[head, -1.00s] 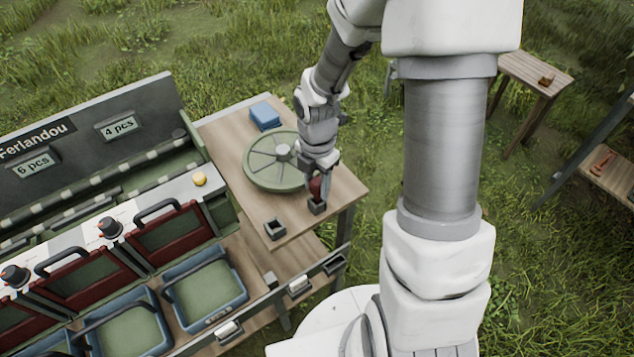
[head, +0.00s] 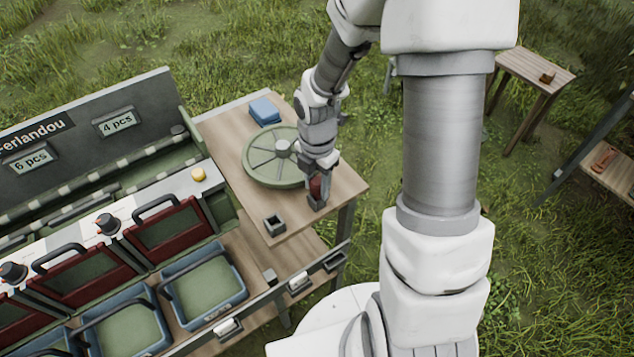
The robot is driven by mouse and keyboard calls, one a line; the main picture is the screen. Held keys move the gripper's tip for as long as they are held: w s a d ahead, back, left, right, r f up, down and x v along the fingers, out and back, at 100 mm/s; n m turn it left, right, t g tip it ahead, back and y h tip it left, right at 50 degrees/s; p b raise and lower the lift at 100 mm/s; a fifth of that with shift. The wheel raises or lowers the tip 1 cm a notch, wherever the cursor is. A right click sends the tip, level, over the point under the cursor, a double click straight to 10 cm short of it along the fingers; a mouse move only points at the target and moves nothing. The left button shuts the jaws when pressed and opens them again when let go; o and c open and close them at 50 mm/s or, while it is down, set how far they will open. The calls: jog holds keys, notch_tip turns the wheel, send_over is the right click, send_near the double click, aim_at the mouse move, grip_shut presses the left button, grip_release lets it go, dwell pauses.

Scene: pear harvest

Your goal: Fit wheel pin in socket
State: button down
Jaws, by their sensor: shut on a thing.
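My gripper (head: 317,188) points down over the front right part of the wooden table. It is shut on a small dark red pin (head: 316,187), partly hidden by the fingers. The pin's lower end is at a small dark square socket (head: 316,203) on the table; I cannot tell how deep it sits. A second dark square socket (head: 274,223) stands to the left and looks empty. The green spoked wheel (head: 262,176) lies flat on the table behind my gripper, with a grey hub in its middle.
A blue box (head: 265,111) lies at the table's back. The sorting machine with red gates (head: 170,238) and blue crates (head: 205,287) stands to the left. A yellow button (head: 199,175) is on its edge. The tabletop (head: 340,190) is bare at the right corner.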

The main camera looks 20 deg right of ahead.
jog(key=shift+f, duration=0.4)
grip_release()
dwell(0.4)
jog(key=shift+w+r, duration=0.1)
jog(key=shift+r, duration=0.15)
jog(key=shift+w+r+p, duration=0.1)
jog(key=shift+r+p, duration=0.75)
jog(key=shift+s+r+p, duration=0.2)
jog(key=shift+r+p, duration=1.75)
jog(key=shift+p, duration=0.1)
